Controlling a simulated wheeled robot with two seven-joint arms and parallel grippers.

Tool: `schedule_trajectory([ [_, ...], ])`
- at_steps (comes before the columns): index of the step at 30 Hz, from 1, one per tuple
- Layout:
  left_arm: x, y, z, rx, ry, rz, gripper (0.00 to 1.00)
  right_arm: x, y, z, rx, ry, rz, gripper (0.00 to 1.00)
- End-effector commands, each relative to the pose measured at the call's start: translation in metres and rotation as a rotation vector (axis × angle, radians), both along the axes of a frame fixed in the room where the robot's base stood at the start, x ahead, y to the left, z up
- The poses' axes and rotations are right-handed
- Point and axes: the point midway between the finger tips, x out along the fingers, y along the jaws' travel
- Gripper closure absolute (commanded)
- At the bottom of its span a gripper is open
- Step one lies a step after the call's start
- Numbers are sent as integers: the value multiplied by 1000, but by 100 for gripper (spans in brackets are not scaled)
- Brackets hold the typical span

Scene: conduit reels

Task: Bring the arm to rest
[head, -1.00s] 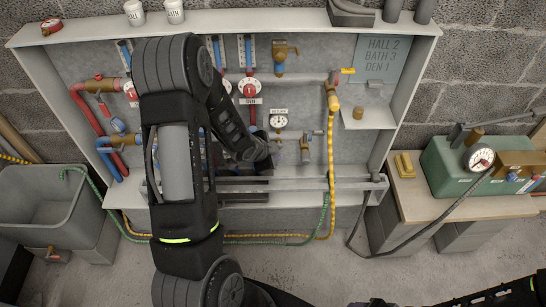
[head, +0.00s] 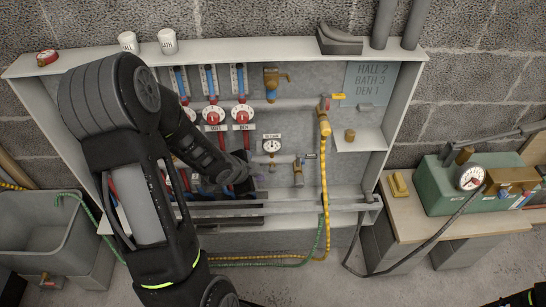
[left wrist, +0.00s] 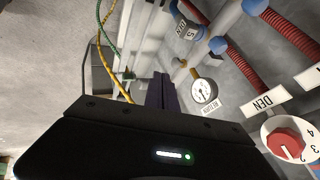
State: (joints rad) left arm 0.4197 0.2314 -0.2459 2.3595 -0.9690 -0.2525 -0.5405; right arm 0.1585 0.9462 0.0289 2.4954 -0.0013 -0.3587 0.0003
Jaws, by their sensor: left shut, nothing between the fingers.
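My left arm comes in from the left and crosses the front of the manifold cabinet (head: 408,115). My left gripper (head: 250,182) is at the cabinet's lower middle, beside the return gauge (head: 271,146). In the left wrist view its dark fingers (left wrist: 163,92) are together with nothing between them, and the gauge (left wrist: 203,92) shows just right of them. The red DEN dial (head: 242,114) is above the gripper; it also shows in the left wrist view (left wrist: 288,140). My right gripper is not in view; only a bit of my right arm shows at the lower right corner.
A grey rail (head: 300,207) runs along the cabinet's lower front. A yellow hose (head: 325,180) hangs to the right of the gripper. A grey sink (head: 35,235) stands left. A green pump box (head: 440,185) with a gauge stands on a bench (head: 405,212) at right.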

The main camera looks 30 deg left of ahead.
Motion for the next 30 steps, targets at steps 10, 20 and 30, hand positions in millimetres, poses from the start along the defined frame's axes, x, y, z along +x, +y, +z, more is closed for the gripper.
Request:
schedule_trajectory([
  [10,1,0,1,-36,-4,51,100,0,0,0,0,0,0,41],
  [20,-20,-113,-68,-551,188,629,100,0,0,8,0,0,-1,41],
  [30,-146,-282,-141,-671,639,866,100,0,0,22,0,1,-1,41],
])
